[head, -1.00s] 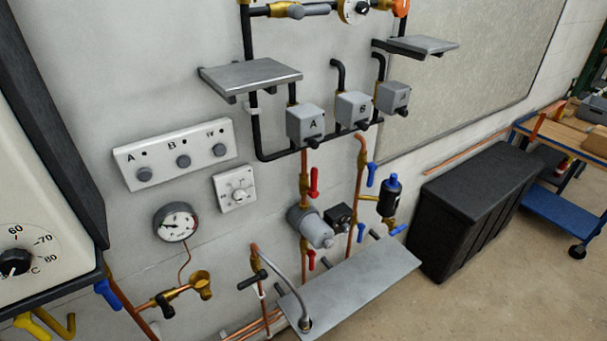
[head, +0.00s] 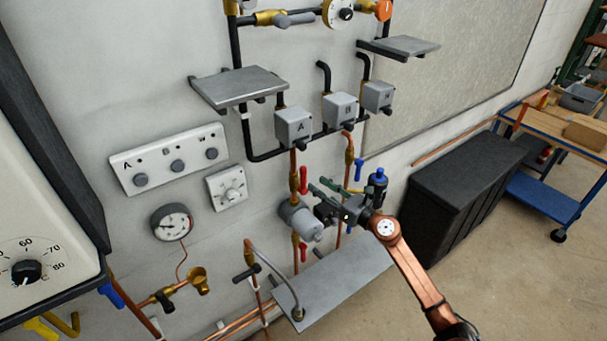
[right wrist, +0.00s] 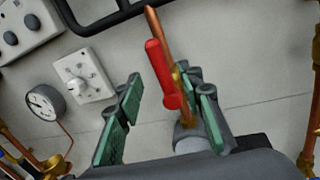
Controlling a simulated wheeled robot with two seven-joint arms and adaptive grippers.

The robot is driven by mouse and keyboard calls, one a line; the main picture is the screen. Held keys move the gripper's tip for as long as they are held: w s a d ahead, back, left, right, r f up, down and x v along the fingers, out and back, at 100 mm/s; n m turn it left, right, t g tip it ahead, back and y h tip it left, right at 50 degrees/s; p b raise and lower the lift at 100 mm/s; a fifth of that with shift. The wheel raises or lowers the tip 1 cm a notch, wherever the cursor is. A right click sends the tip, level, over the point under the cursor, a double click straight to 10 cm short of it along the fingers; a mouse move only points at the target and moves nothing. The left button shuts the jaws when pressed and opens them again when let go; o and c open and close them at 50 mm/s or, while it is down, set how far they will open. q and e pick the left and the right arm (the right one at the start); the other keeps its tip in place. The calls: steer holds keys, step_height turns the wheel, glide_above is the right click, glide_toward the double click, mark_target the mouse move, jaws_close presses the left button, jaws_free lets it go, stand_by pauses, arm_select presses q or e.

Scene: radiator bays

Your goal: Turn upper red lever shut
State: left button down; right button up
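The upper red lever (head: 303,180) sits on a brass valve on the vertical copper pipe under grey box A (head: 294,126). It stands upright, roughly along the pipe. A lower red lever (head: 302,252) is below the grey round pump (head: 301,220). My right gripper (head: 319,187) is open, just right of the upper lever, its fingers pointing at it. In the right wrist view the red lever (right wrist: 161,70) shows between the spread green-padded fingers of the gripper (right wrist: 166,86), nearer the right one. I cannot tell if either finger touches it. My left gripper is not in view.
A grey shelf plate (head: 345,275) lies below. A pressure gauge (head: 171,222) and a dial plate (head: 227,187) are on the wall to the left.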

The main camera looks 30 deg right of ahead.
mark_target(303, 176)
steer(key=shift+n+y, duration=0.3)
steer(key=shift+n, duration=0.4)
steer(key=p+x, duration=0.1)
steer(key=x, duration=0.6)
steer(key=shift+w+p, duration=0.15)
steer(key=shift+p, duration=0.15)
steer(key=shift+w+a+f, duration=0.15)
steer(key=shift+w+a, duration=0.05)
steer(key=shift+w, duration=0.25)
jaws_close()
steer(key=shift+d, duration=0.1)
